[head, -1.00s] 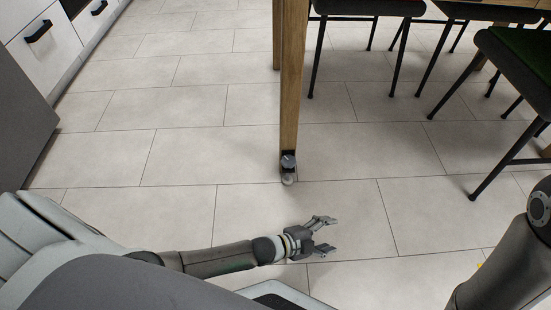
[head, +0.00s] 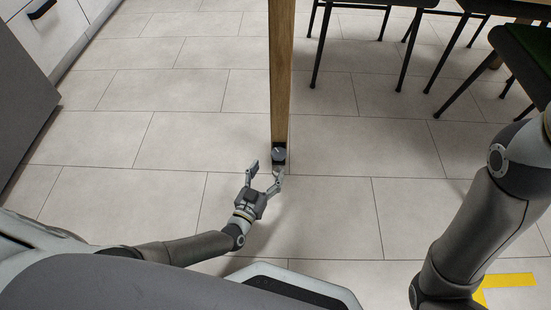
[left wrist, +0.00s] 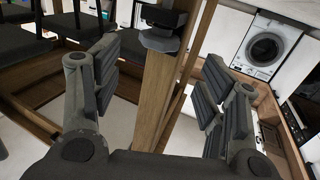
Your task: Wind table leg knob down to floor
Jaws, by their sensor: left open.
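The wooden table leg (head: 281,75) stands upright in the head view, with a dark fitting and a grey knob (head: 279,154) at its foot. My left gripper (head: 265,170) is open and empty, just in front of and slightly left of the knob, its fingers pointing towards the leg. In the left wrist view the two fingers (left wrist: 162,80) are spread wide. The leg (left wrist: 153,105) shows between them, and the knob (left wrist: 160,41) is near the top edge. I cannot tell whether a finger touches the knob. My right gripper is out of view.
Black-legged chairs (head: 407,50) stand to the right of the leg. White drawers (head: 50,35) and a grey cabinet side (head: 25,95) are at the left. The tiled floor (head: 160,140) around the leg is clear. Yellow floor tape (head: 510,280) lies at lower right, beside my right arm.

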